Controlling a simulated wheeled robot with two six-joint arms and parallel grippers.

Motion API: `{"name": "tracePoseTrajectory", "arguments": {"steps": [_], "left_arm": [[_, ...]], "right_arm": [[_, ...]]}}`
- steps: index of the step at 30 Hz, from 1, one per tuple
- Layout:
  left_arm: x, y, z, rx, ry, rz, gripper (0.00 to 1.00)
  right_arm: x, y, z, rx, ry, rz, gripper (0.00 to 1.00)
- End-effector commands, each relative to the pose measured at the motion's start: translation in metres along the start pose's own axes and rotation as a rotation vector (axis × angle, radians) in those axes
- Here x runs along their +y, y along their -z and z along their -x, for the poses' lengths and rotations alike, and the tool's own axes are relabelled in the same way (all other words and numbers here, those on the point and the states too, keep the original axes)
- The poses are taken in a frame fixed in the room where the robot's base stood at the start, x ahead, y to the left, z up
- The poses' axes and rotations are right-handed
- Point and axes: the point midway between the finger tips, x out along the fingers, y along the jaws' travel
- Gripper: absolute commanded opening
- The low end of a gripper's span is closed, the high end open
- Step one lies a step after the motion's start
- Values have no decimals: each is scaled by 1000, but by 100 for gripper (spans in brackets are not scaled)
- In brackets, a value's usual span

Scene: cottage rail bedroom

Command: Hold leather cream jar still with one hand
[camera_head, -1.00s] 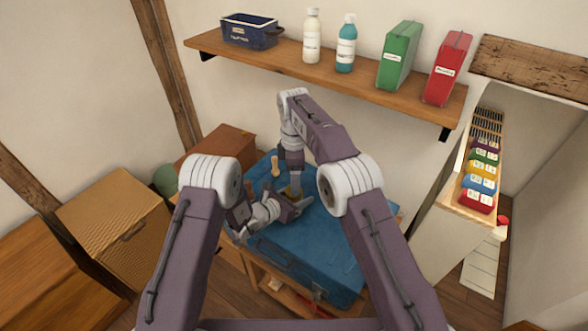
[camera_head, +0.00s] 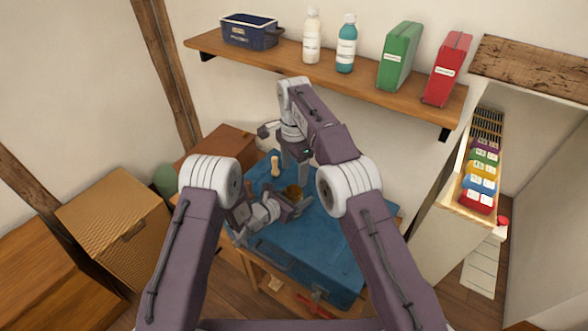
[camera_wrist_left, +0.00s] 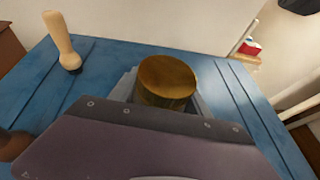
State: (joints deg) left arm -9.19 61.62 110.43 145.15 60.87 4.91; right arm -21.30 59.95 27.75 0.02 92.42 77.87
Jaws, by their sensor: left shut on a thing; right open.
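The leather cream jar (camera_head: 293,190) stands upright on the blue case top, its round brown-gold lid (camera_wrist_left: 167,77) facing up in the left wrist view. My left gripper (camera_head: 296,203) is shut on the jar low from the front, with grey fingers on either side of it. The jar's lower body is mostly hidden by the gripper. My right gripper (camera_head: 297,160) is open and empty, raised above and behind the jar.
A blue case (camera_head: 312,256) lies flat on a wooden stand. A pale wooden-handled tool (camera_head: 275,166) stands on it, left of the jar; it also shows in the left wrist view (camera_wrist_left: 62,42). A brown box (camera_head: 218,146) is behind left. A wall shelf (camera_head: 330,78) holds bottles and binders.

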Motion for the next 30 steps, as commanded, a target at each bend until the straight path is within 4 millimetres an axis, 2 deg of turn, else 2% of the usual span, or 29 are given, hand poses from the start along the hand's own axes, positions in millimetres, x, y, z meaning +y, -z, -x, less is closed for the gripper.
{"name": "tracePoseTrajectory", "arguments": {"steps": [5,18,28,29,30], "left_arm": [[0,0,0,0,-1,0,0],[0,0,0,-1,0,0,0],[0,0,0,-1,0,0,0],[0,0,0,-1,0,0,0],[0,0,0,-1,0,0,0]], "right_arm": [[-1,0,-5,0,1,3,67],[-1,0,-74,1,1,4,67],[-1,0,-81,1,3,5,67],[-1,0,-81,1,3,5,64],[-1,0,-81,1,3,5,53]]}}
